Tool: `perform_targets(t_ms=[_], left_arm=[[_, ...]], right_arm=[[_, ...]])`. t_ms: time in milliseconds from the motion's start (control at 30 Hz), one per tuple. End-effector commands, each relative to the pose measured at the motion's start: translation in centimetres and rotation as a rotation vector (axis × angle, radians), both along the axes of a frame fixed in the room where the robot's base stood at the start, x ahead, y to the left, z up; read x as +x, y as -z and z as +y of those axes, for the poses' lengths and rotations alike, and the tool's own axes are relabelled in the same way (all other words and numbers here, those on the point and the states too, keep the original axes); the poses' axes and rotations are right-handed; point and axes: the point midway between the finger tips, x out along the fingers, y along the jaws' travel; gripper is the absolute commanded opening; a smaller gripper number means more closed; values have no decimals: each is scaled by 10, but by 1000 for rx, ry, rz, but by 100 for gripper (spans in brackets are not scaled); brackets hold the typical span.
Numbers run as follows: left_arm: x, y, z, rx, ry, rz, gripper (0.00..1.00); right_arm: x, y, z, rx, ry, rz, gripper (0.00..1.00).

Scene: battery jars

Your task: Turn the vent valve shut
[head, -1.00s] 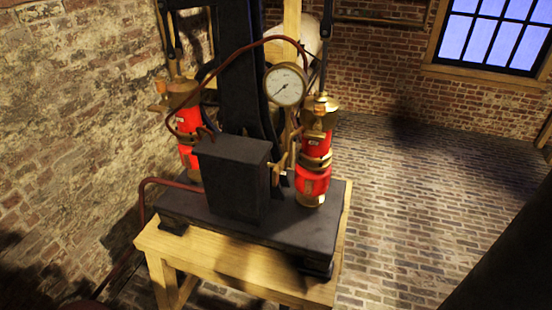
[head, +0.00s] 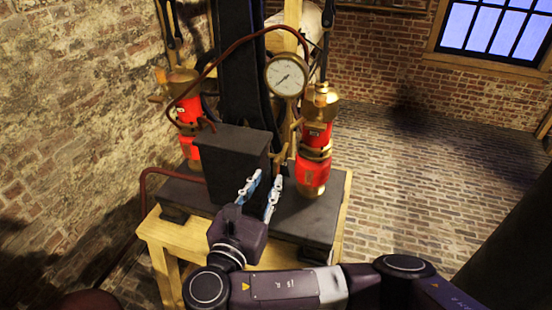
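A brass valve fitting (head: 283,156) stands between the dark box and the right red cylinder, and I take it to be the vent valve. Its lower part is hidden near my fingertips, so I cannot tell how its handle is set. My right gripper (head: 264,181) is open, its two pale fingers pointing up and away at the front of the pump, close before the fitting. Nothing shows between the fingers. I cannot tell whether a finger touches the valve. My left gripper is not in view.
A dark box (head: 232,155) stands left of the fingers, and a red and brass cylinder (head: 314,160) right of them. A round gauge (head: 285,76) is above. A copper pipe (head: 222,58) arches over the box. The pump's dark base sits on a wooden stand (head: 170,240).

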Motion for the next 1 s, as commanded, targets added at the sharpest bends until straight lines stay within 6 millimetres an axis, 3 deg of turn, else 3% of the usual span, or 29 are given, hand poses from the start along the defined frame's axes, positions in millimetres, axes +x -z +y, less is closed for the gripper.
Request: perform_targets(t_ms=[167, 600, 1000], left_arm=[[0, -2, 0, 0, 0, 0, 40], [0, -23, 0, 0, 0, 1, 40], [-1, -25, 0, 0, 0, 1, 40]], right_arm=[[9, -10, -1, -59, -1, -31, 25], [68, -10, -21, -52, 2, -25, 25], [76, -7, -23, -49, -1, -24, 25]])
